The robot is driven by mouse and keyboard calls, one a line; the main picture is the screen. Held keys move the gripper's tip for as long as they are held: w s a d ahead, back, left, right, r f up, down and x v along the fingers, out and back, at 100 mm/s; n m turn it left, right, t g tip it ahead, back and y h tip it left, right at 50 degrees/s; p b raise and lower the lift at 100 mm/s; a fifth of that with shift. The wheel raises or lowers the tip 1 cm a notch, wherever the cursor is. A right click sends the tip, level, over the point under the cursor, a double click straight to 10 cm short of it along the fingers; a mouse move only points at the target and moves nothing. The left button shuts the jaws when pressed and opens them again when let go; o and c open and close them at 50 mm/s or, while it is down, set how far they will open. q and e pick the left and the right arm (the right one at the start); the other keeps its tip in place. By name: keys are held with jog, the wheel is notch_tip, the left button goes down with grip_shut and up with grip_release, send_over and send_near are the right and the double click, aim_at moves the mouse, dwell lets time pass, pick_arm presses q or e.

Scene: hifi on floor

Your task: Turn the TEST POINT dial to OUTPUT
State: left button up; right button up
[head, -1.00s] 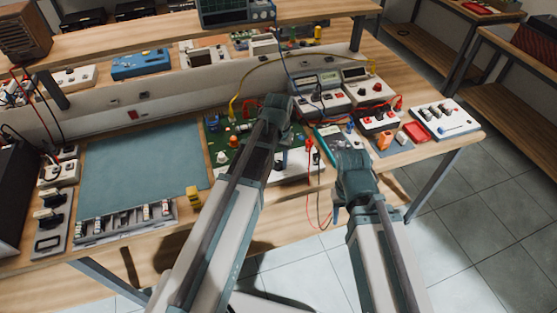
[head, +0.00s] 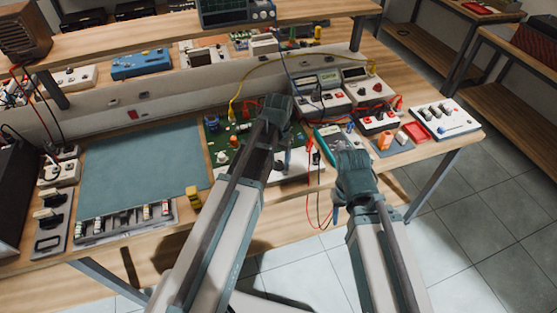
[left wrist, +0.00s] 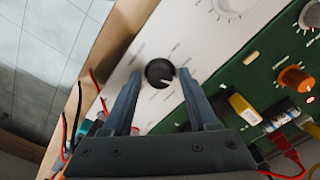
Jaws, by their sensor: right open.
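A black round dial (left wrist: 159,72) with a white pointer line sits on a white panel (left wrist: 180,32) in the left wrist view. Its pointer aims toward the lower right of that picture. The printed labels around it are too small to read. My left gripper (left wrist: 160,73) is open, with one finger on each side of the dial and a narrow gap visible at each side. In the head view my left gripper (head: 276,106) is over the green and white board, and its arm hides part of it. My right gripper (head: 325,148) is open, to the right of the board near the bench's front.
A green board (left wrist: 255,85) with an orange knob (left wrist: 294,78) and a yellow part (left wrist: 244,108) lies beside the panel. Red leads (head: 318,205) hang over the bench's front edge. Meters (head: 322,90) stand behind. A blue-green mat (head: 140,165) is clear.

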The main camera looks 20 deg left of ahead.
aim_at(279, 163)
pick_arm(q)
jog(key=shift+o, duration=0.2)
jog(key=shift+r, duration=0.15)
notch_tip(279, 163, up, 14)
jog(key=p, duration=1.4)
jog(key=shift+f, duration=0.2)
jog(key=shift+f, duration=0.1)
jog(key=s+d+f+m+y+b, duration=0.1)
jog(key=s+d+f+b, duration=0.1)
jog(key=s+d, duration=0.9)
jog(key=s, duration=0.4)
